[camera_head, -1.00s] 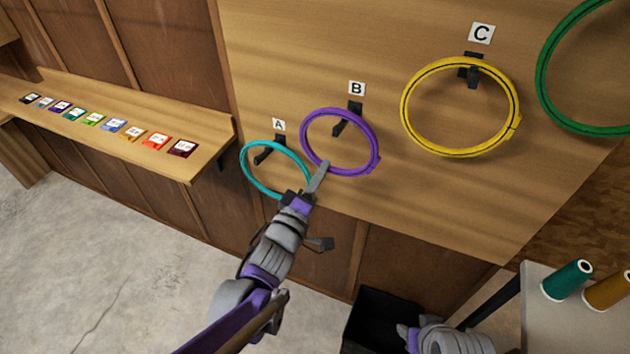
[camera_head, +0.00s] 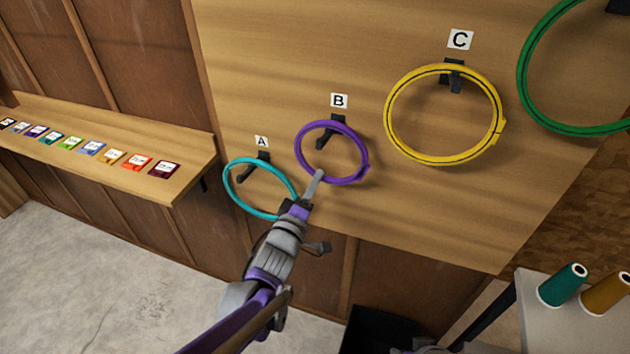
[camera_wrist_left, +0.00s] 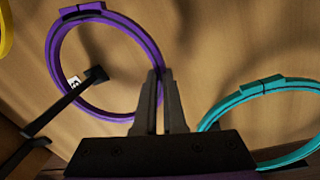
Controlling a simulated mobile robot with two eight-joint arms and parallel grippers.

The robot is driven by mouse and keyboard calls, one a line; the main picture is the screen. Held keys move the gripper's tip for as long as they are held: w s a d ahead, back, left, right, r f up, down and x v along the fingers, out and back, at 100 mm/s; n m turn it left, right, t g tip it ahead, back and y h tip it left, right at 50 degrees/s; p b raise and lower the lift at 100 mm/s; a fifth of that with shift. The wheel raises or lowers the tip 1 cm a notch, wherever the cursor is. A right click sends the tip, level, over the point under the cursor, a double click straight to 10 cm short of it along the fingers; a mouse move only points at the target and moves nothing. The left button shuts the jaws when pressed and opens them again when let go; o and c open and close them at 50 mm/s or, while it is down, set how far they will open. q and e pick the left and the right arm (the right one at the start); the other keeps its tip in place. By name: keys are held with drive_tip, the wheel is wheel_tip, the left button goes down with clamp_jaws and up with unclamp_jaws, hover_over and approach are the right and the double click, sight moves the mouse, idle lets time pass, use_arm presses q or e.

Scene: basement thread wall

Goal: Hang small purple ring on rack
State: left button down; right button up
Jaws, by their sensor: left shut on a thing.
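The small purple ring (camera_head: 367,160) is at peg B (camera_head: 328,133) on the wooden wall rack (camera_head: 290,60). My left gripper (camera_head: 317,178) is shut on the ring's lower left rim. In the left wrist view, the fingers (camera_wrist_left: 160,90) close on the purple ring (camera_wrist_left: 62,36), and the black peg (camera_wrist_left: 70,100) shows its tip inside the ring's opening. Whether the ring rests on the peg I cannot tell. My right gripper is not in view.
A teal ring (camera_head: 232,197) hangs at peg A, close beside my left gripper. A yellow ring (camera_head: 388,110) hangs at C and a green ring (camera_head: 523,75) is farther right. A shelf (camera_head: 190,155) with coloured cards is left. Thread spools (camera_head: 562,286) stand lower right.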

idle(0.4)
use_arm(q)
drive_tip(key=c, duration=0.9)
unclamp_jaws()
drive_tip(key=shift+o, duration=0.9)
drive_tip(key=r+v, duration=0.1)
drive_tip(key=v, duration=0.8)
drive_tip(key=shift+d, duration=0.15)
